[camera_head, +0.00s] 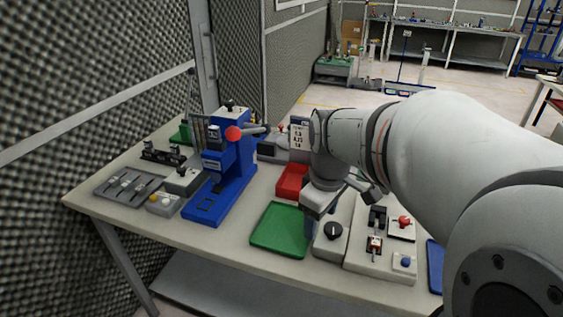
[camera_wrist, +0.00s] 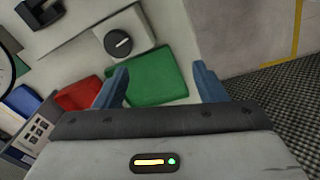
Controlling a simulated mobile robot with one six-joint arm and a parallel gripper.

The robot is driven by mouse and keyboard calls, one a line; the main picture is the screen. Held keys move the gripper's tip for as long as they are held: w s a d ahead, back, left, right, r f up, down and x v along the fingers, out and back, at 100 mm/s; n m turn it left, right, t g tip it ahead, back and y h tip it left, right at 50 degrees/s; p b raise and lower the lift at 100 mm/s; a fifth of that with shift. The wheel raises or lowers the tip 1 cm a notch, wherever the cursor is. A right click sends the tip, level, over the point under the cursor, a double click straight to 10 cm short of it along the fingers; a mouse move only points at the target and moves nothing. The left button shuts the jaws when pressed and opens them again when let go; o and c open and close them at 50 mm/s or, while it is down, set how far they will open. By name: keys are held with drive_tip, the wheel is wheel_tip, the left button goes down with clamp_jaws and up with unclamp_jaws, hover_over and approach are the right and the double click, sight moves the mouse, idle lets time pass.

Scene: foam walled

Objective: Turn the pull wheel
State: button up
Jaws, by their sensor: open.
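A blue press (camera_head: 222,180) stands on the left half of the bench. A red ball (camera_head: 233,133) and a dark arm (camera_head: 255,130) show near its top and look like parts of a pull wheel; the full wheel cannot be made out. My gripper (camera_head: 308,226) hangs to the right of the press, pointing down near the green tray (camera_head: 281,230). In the wrist view my gripper (camera_wrist: 160,72) is open, its blue fingers apart with nothing between them. The green tray (camera_wrist: 160,80) lies beneath.
A grey box with a black knob (camera_head: 332,232) is close to my gripper. A red tray (camera_head: 291,180) lies between press and gripper. Right of it is a panel with a red knob (camera_head: 404,222). A grey tray (camera_head: 128,187) is at the left; foam walls stand behind.

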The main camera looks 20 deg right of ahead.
sight(334, 228)
drive_tip(key=w+d+f+n, duration=0.1)
drive_tip(key=d+n, duration=0.1)
drive_tip(key=w+d+f+n+b, duration=0.1)
drive_tip(key=w+d+n, duration=0.1)
drive_tip(key=w+d+f+n+g, duration=0.1)
drive_tip(key=d, duration=0.1)
drive_tip(key=shift+w+n+b, duration=0.4)
wheel_tip(334, 228, down, 8)
drive_tip(key=shift+r+b, duration=0.2)
drive_tip(key=shift+b, duration=0.15)
